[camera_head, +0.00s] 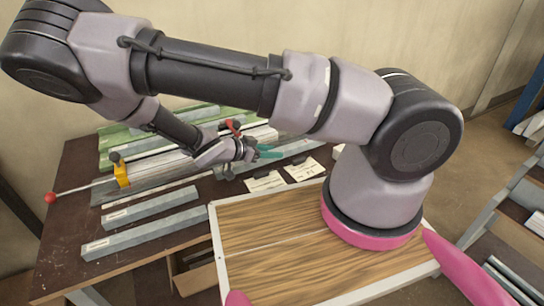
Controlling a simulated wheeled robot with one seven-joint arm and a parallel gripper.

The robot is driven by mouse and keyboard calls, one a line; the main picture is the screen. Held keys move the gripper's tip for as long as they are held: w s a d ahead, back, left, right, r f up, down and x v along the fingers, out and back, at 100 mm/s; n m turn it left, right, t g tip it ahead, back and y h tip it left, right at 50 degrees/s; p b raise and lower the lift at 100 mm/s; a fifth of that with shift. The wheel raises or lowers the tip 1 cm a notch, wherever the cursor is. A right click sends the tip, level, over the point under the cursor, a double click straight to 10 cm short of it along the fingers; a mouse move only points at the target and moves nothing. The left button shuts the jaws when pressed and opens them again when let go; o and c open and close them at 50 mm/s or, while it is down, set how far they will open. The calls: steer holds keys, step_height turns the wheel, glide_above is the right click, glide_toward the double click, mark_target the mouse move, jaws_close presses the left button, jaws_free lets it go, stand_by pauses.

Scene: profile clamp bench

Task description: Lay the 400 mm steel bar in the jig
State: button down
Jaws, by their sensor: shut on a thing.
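My gripper (264,153), with teal fingers, is at the right end of the jig area, small and partly hidden by its own wrist. It is shut on a grey steel bar (292,149) that runs left to right under the fingers; whether the bar touches the surface below is unclear. The jig (160,166) is a pale metal rail with a yellow clamp (122,175) at its left, a lever ending in a red ball (50,198), and a red-handled clamp (233,126) near my wrist. Two more grey bars with labels, an upper one (150,205) and a lower one (146,234), lie at the front.
Two white label cards, one left (265,183) and one right (304,169), lie in front of my gripper. A rack with bars (510,275) stands at right.

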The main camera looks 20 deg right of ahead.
steer(key=shift+f, duration=0.9)
steer(key=shift+c, duration=2.1)
jaws_free()
steer(key=shift+a, duration=0.15)
steer(key=v, duration=1.1)
steer(key=shift+s+a+r, duration=0.15)
steer(key=shift+a+r, duration=0.15)
